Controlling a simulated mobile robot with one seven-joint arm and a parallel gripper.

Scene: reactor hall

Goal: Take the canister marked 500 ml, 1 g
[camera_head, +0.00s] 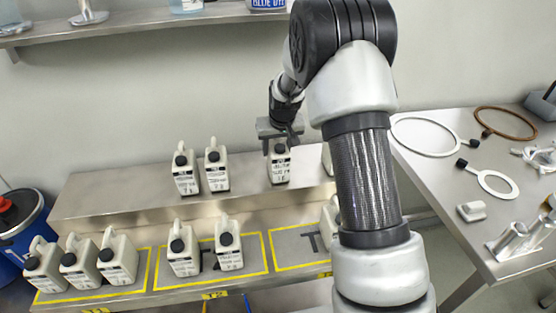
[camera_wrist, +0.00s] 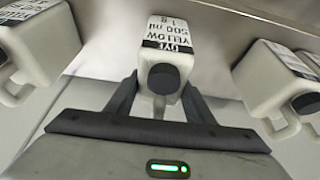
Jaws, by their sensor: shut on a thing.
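A white canister with a black cap stands upright between the fingers of my gripper in the head view (camera_head: 279,170). In the wrist view the canister (camera_wrist: 180,32) shows a label reading "DYE YELLOW 500 ml 1 g", upside down. My gripper (camera_wrist: 160,90) is shut on it around the cap and neck area. In the head view my gripper (camera_head: 279,135) comes down on it from above. The canister's base is at the height of the upper steel shelf; I cannot tell whether it touches.
Two similar canisters (camera_head: 186,170) (camera_head: 216,166) stand left on the upper shelf (camera_head: 110,198). Another is partly hidden behind my arm at right. Several more stand on the lower yellow-framed mats (camera_head: 292,246). A steel table (camera_head: 440,170) with rings and metal parts is at right.

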